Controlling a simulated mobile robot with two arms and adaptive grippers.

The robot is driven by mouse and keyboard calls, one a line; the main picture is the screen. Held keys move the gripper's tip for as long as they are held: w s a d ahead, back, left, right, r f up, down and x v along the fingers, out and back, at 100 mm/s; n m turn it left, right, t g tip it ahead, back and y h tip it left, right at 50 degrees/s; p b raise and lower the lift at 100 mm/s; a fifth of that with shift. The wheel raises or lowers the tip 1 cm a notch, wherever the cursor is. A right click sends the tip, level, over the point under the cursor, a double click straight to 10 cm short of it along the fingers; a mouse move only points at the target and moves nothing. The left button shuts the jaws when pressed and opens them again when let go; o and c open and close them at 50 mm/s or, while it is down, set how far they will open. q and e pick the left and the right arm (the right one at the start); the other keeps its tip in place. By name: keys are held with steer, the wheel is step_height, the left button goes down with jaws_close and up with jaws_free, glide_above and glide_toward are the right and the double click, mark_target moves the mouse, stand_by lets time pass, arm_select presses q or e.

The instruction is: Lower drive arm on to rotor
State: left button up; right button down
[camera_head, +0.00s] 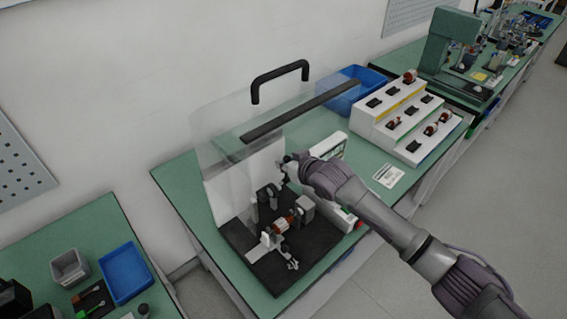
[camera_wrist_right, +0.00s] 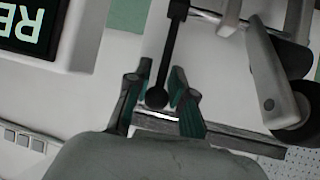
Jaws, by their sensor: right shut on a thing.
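My right gripper (camera_head: 284,168) is above the test rig in the head view. In the right wrist view its fingers (camera_wrist_right: 157,78) are closed around the black ball end of a lever (camera_wrist_right: 172,45). The lever appears to belong to the drive arm, whose grey body (camera_wrist_right: 268,75) and dark wheel (camera_wrist_right: 300,126) show at the right of the wrist view. In the head view the dark wheel (camera_head: 268,193) stands above the reddish rotor (camera_head: 284,224), apparently apart from it. The rotor lies across supports on the black base (camera_head: 273,279). My left gripper is out of view.
A clear cover with a black handle (camera_head: 280,76) stands raised behind the rig. A white tester with a display (camera_head: 329,147) is close beside my gripper. A white stepped rack (camera_head: 375,118) and a blue bin (camera_head: 345,98) stand further right.

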steer(key=shift+s+d+f+m+t+y+b, duration=0.5)
steer(key=shift+t+y+b, duration=0.75)
steer(key=shift+b, duration=1.9)
steer(key=shift+s+d+f+m+t+y+b, duration=0.15)
steer(key=shift+s+d+f+t+y+b, duration=0.65)
steer(key=shift+t+b, duration=1.65)
steer(key=shift+s+d+f+m+t+y+b, duration=0.4)
steer(key=shift+s+d+t+y+b, duration=0.6)
steer(key=shift+b, duration=2.9)
steer(key=shift+w+a+g, duration=0.15)
steer(key=shift+w+g, duration=0.05)
steer(key=shift+g, duration=0.1)
